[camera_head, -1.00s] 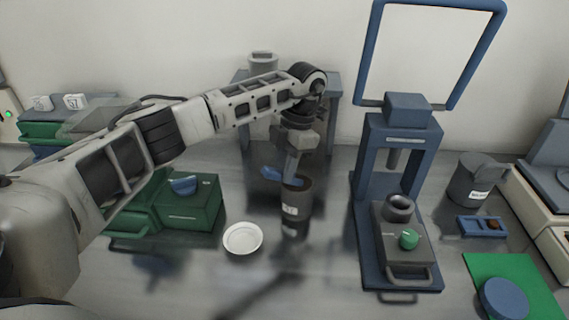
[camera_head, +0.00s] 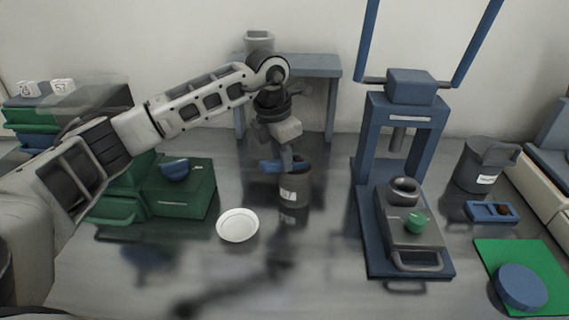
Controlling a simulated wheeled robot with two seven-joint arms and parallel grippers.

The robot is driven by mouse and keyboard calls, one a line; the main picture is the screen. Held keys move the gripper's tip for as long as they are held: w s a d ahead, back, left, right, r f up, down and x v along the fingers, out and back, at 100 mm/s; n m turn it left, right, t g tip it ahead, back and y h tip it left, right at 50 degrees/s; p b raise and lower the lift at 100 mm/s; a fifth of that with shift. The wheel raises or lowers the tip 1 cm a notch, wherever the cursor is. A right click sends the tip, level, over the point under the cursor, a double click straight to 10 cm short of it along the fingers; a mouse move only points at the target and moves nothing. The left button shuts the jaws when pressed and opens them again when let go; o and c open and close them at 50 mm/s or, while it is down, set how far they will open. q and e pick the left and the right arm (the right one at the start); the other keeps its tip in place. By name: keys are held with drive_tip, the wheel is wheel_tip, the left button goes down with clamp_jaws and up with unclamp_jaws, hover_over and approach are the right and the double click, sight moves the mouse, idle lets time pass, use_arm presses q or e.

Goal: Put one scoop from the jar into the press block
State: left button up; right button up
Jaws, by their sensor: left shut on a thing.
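The jar (camera_head: 294,191) is a dark cylinder with a white label, standing upright mid-table. My left gripper (camera_head: 285,158) points down at the jar's mouth, shut on the blue scoop (camera_head: 269,167). The scoop's blue part shows at the left of the rim. Its lower end is hidden, and I cannot tell whether it holds powder. The press block (camera_head: 408,222) is a grey block with a dark ring on top and a green knob beside the ring. It sits on the base of the blue press (camera_head: 368,225). My right gripper is not in view.
A white dish (camera_head: 238,225) lies left of the jar. A green box (camera_head: 184,202) with a blue bowl (camera_head: 175,169) stands further left. A blue stand (camera_head: 318,66) is behind. A dark bin (camera_head: 480,166), small blue tray (camera_head: 478,211) and green mat (camera_head: 545,262) are at the right.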

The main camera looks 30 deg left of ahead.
use_arm(q)
drive_tip(key=shift+s+a+f+t+h+b, duration=0.15)
drive_tip(key=shift+f+t+h+b, duration=0.35)
drive_tip(key=shift+b, duration=0.55)
drive_tip(key=b, duration=0.1)
drive_tip(key=s+t+b, duration=0.1)
drive_tip(key=b, duration=0.1)
drive_tip(key=shift+a+r+t, duration=0.1)
drive_tip(key=shift+a+t, duration=0.1)
drive_tip(key=shift+t, duration=0.1)
drive_tip(key=b, duration=0.1)
drive_tip(key=t+b, duration=0.1)
drive_tip(key=b, duration=0.1)
drive_tip(key=shift+s+a+h, duration=0.2)
drive_tip(key=shift+s+h, duration=0.1)
drive_tip(key=shift+h, duration=0.1)
wheel_tip(320, 180, up, 2)
drive_tip(key=shift+s+r+p, duration=0.1)
drive_tip(key=shift+p, duration=0.55)
drive_tip(key=shift+s+a+r, duration=0.15)
drive_tip(key=shift+r, duration=0.35)
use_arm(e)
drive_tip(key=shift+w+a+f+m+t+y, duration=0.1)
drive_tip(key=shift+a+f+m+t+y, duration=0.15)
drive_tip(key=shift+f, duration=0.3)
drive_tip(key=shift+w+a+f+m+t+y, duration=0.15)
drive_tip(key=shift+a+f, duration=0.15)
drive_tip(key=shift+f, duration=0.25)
use_arm(q)
drive_tip(key=shift+a, duration=0.1)
